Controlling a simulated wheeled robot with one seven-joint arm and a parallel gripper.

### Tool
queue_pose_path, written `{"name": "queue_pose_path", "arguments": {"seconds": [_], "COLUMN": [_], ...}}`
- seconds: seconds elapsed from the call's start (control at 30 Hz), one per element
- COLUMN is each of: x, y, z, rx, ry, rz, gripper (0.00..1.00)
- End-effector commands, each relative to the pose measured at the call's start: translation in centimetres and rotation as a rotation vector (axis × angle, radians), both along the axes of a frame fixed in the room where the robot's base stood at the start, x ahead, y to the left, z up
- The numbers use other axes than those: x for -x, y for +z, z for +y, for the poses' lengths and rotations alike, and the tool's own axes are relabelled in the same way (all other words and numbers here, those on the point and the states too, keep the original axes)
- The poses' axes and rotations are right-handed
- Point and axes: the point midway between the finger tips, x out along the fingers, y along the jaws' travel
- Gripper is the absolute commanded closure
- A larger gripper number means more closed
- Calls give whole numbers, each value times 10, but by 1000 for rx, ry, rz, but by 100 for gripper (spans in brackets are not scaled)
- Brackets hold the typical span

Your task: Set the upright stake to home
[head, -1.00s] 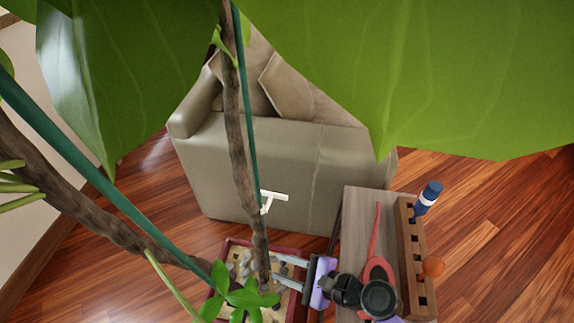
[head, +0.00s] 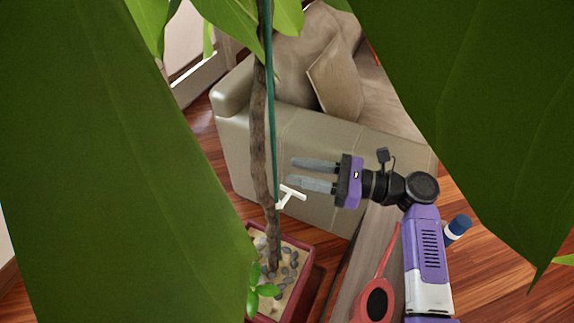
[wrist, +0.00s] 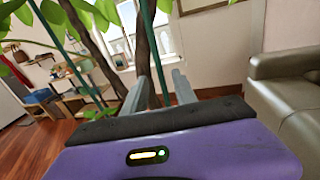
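A thin green stake (head: 271,110) stands upright beside the brown trunk (head: 259,130) of a potted plant. Its lower end reaches toward the dark red pot (head: 310,262) with sand and grey pebbles; where it ends is hard to see. A white T-shaped piece (head: 290,195) shows beside the stake; I cannot tell if it is attached. My gripper (head: 291,173) is open and empty, above the pot and right of the stake, its fingers pointing left toward it. In the wrist view, the trunk (wrist: 150,60) and a green stake (wrist: 149,28) show beyond the parted fingers.
Large leaves (head: 120,170) cover much of the left and right of the head view. A beige sofa (head: 320,150) stands behind the pot. A blue bottle (head: 457,228) is at right.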

Motion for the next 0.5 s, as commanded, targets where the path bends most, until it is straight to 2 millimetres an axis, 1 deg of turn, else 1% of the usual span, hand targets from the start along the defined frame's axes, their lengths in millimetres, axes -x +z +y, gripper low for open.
{"name": "queue_pose_path", "arguments": {"seconds": [0.03,0.1,0.2,0.33,0.5], "x": [-1,-2,-4,-5,-6], "y": [1,1,1,0,0], "z": [9,18,28,35,37], "rx": [1,1,1,1,1], "ry": [3,2,0,0,-1], "rz": [1,0,-1,-1,-2], "gripper": [67,67,67,67,67]}}
